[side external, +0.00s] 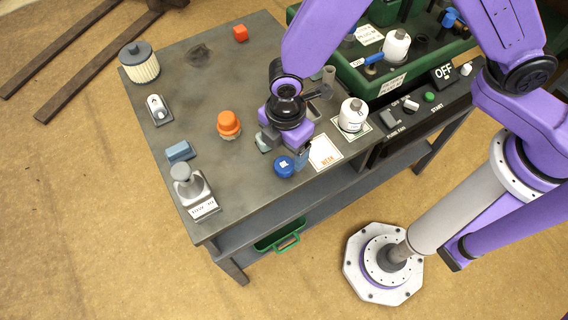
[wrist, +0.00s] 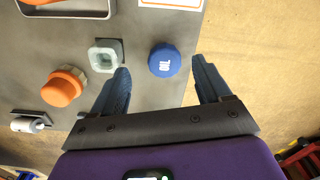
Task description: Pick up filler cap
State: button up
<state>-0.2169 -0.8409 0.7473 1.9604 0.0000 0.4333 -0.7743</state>
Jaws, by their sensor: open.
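The filler cap (side external: 284,166) is a round blue cap with white lettering near the front edge of the grey bench top. In the wrist view the cap (wrist: 164,60) reads "OIL" and shows between my two fingertips, apart from both. My gripper (side external: 282,152) is open and empty, pointing down over the bench right beside the cap. In the side view its height above the cap is hard to tell. In the wrist view a square pale fitting (wrist: 104,56) lies left of the cap, close to the left finger.
An orange cap (side external: 229,123) stands left of my gripper on the bench (side external: 190,90). The bench's front edge is close to the blue cap.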

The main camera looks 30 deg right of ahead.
aim_at(285, 163)
jog(key=shift+s+a+f, duration=0.1)
jog(key=shift+s+f, duration=0.05)
jog(key=shift+f, duration=1.15)
jog(key=shift+s+a+f, duration=0.1)
jog(key=shift+s+f, duration=0.05)
jog(key=shift+f, duration=1.15)
jog(key=c, duration=1.1)
